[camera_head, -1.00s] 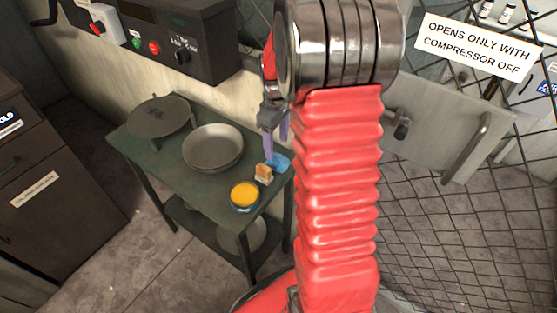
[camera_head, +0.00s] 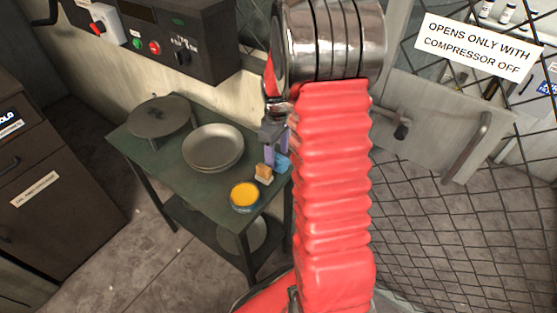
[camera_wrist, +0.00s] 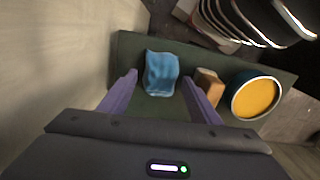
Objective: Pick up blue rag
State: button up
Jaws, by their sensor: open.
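The blue rag (camera_wrist: 161,73) lies crumpled on the dark green table in the wrist view. It also shows in the head view (camera_head: 283,162), partly hidden by my gripper and arm. My gripper (camera_wrist: 160,88) is open and empty, with its two purple fingers apart. In the wrist view the rag appears between and just beyond the fingertips. In the head view my gripper (camera_head: 276,160) points down over the right back part of the table, close to the rag. I cannot tell whether it touches the rag.
A tan block (camera_wrist: 209,83) sits beside the right finger. A round tin with yellow contents (camera_wrist: 255,97) stands further right. Metal bowls (camera_head: 213,147) and a round plate (camera_head: 158,117) share the green table (camera_head: 180,182). A wall is close behind.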

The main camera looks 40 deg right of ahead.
jog(key=shift+c, duration=0.4)
jog(key=c, duration=1)
